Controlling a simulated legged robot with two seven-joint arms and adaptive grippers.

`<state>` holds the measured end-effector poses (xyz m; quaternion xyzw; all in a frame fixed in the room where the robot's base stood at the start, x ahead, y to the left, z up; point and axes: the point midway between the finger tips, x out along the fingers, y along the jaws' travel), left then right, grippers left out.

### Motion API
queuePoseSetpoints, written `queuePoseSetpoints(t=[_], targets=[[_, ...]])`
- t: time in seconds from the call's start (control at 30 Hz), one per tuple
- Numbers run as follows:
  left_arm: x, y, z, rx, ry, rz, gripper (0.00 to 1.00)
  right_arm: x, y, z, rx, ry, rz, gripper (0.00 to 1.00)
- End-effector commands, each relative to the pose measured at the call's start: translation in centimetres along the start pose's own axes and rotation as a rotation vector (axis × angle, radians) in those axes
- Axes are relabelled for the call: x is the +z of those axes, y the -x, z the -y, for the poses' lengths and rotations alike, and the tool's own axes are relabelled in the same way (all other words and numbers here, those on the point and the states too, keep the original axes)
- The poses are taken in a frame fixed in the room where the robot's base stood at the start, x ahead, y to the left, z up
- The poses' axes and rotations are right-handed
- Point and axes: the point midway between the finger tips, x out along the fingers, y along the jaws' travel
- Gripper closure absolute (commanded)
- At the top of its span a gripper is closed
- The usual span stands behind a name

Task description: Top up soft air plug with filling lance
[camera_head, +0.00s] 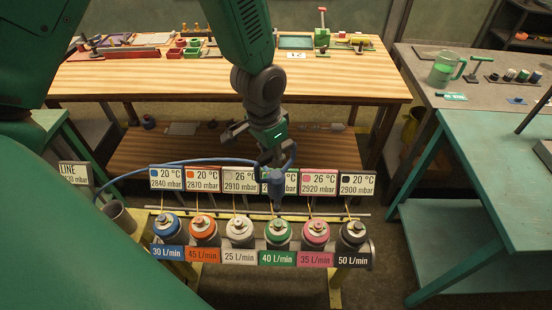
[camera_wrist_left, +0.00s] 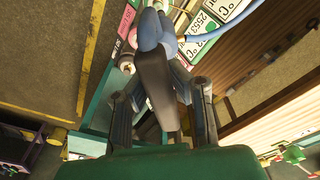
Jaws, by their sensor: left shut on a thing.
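My left gripper (camera_head: 272,160) is shut on the blue filling lance (camera_head: 277,188), which points down over the green plug (camera_head: 278,238). I cannot tell whether the tip touches it. In the left wrist view the lance (camera_wrist_left: 152,75) runs between the fingers (camera_wrist_left: 160,110), its tip hidden. Beside the green plug stand a blue plug (camera_head: 167,234), an orange plug (camera_head: 203,234), a white plug (camera_head: 239,236), a pink plug (camera_head: 315,238) and a black plug (camera_head: 353,240). The lance covers most of the green plug's reading card. The neighbouring cards read 2910 and 2920 mbar. My right gripper is out of view.
A blue hose (camera_head: 150,172) trails left from the lance. A card marked LINE (camera_head: 75,174) and a grey cup (camera_head: 120,216) stand left of the rack. Behind is a wooden bench (camera_head: 210,80); at right are a grey table (camera_head: 425,75) and a teal table (camera_head: 480,150).

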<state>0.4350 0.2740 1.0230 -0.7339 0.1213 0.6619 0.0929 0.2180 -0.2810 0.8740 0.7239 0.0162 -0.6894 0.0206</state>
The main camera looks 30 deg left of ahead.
Motion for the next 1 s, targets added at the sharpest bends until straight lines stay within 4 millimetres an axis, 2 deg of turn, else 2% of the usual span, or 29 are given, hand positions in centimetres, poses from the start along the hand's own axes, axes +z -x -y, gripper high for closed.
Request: queuePoseSetpoints(t=[0.27,0.43,0.8,1.0], targets=[[-0.3,0.2,-0.6,-0.007,-0.004,0.0,1.0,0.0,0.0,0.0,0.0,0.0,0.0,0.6],[-0.3,0.4,-0.7,-0.003,-0.003,0.001,1.0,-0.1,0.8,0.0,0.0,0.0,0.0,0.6],[0.3,-4.4,-0.3,-0.002,-0.003,0.001,1.0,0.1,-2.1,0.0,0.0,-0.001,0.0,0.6],[0.3,-4.9,-0.4,-0.003,-0.004,-0.002,1.0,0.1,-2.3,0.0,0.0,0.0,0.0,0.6]])
